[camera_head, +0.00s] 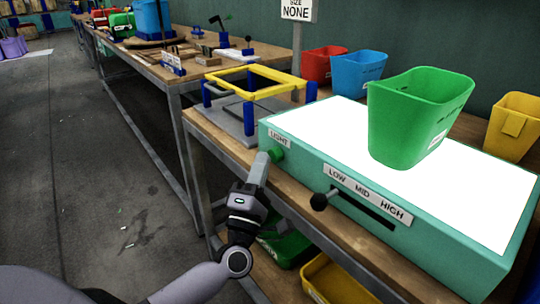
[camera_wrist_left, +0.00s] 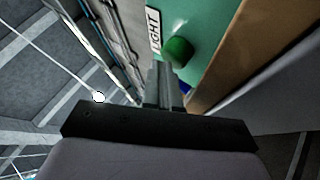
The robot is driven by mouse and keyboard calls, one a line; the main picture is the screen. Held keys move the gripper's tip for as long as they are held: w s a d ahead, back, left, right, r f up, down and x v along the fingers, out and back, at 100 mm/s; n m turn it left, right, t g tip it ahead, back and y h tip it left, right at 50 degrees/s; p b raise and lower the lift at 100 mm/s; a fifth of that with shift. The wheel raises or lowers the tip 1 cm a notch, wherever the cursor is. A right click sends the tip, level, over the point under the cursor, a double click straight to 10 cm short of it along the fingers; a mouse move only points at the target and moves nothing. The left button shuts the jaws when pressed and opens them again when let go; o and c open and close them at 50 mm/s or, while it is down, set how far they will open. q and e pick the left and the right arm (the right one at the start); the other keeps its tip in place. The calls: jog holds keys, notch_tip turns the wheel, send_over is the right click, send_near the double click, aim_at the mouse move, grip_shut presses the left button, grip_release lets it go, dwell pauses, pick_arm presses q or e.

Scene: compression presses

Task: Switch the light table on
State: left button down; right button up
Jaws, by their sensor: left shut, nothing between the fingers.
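The light table (camera_head: 480,232) is a teal box with a bright white glowing top, standing on a wooden bench. A round green button (camera_head: 277,154) sits on its front face below a LIGHT label (camera_head: 279,138). My left gripper (camera_head: 262,160) is shut and empty, its tips right beside the button; I cannot tell whether they touch it. In the left wrist view the green button (camera_wrist_left: 179,50) is just beyond the fingertips (camera_wrist_left: 163,66), with the LIGHT label (camera_wrist_left: 153,30) to its left. My right gripper is not in view.
A black-knobbed slider (camera_head: 319,201) sits under the LOW MID HIGH label. A green bin (camera_head: 415,115) stands on the glowing top. A yellow frame on blue posts (camera_head: 250,75) is left of the table. Red (camera_head: 322,65), blue (camera_head: 357,73) and yellow (camera_head: 513,125) bins stand behind.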

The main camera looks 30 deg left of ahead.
pick_arm(q)
jog(key=shift+s+a, duration=0.1)
jog(key=shift+s, duration=0.3)
jog(key=s+a+p, duration=0.1)
jog(key=s+a, duration=0.1)
jog(key=s, duration=0.3)
jog(key=shift+s+a+p, duration=0.2)
jog(key=shift+s+p, duration=0.1)
dwell(0.6)
